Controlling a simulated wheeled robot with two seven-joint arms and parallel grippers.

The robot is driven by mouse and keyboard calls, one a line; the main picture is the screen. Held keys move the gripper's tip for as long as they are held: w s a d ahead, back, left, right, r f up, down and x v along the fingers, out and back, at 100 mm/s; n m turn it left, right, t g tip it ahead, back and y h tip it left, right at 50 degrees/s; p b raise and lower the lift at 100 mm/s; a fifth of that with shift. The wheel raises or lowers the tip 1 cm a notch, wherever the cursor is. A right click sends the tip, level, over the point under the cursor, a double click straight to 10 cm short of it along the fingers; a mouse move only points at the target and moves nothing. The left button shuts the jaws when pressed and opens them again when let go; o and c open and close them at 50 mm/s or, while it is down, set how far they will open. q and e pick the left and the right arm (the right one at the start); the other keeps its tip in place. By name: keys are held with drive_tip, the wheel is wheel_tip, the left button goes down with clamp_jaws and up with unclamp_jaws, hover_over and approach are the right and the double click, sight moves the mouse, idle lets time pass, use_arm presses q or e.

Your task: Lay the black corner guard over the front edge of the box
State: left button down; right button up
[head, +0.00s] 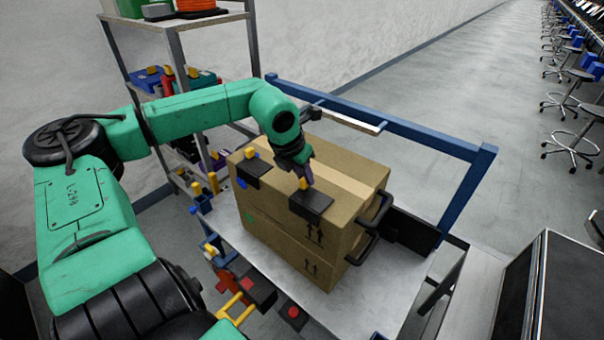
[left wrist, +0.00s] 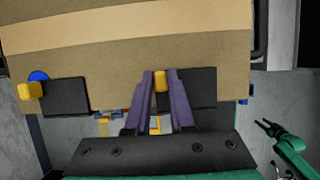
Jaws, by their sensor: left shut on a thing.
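The cardboard box (head: 283,222) stands on a cart. A black corner guard (head: 316,205) with a yellow grip lies at the right part of the box's front top edge. My left gripper (head: 304,182) is over it, its purple fingers shut on the yellow grip, which shows between them in the left wrist view (left wrist: 160,82). The guard looks to be touching the box; its underside is hidden. A second black guard (head: 250,172) with a yellow grip sits on the same edge to the left. My right gripper (left wrist: 268,130) shows small in the left wrist view, apparently open and empty.
The grey cart top (head: 345,300) has a blue frame (head: 400,128) behind the box. Black handles (head: 378,207) stick out from the box's right side. More black pieces with red knobs (head: 293,312) are at the cart's front. A shelf rack (head: 185,100) stands behind left.

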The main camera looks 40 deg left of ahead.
use_arm(q)
drive_tip(key=shift+d, duration=0.1)
drive_tip(key=c, duration=0.7)
unclamp_jaws()
drive_tip(key=b+v, duration=0.2)
drive_tip(key=v, duration=1.2)
drive_tip(key=shift+r, duration=0.2)
drive_tip(key=shift+s, duration=0.15)
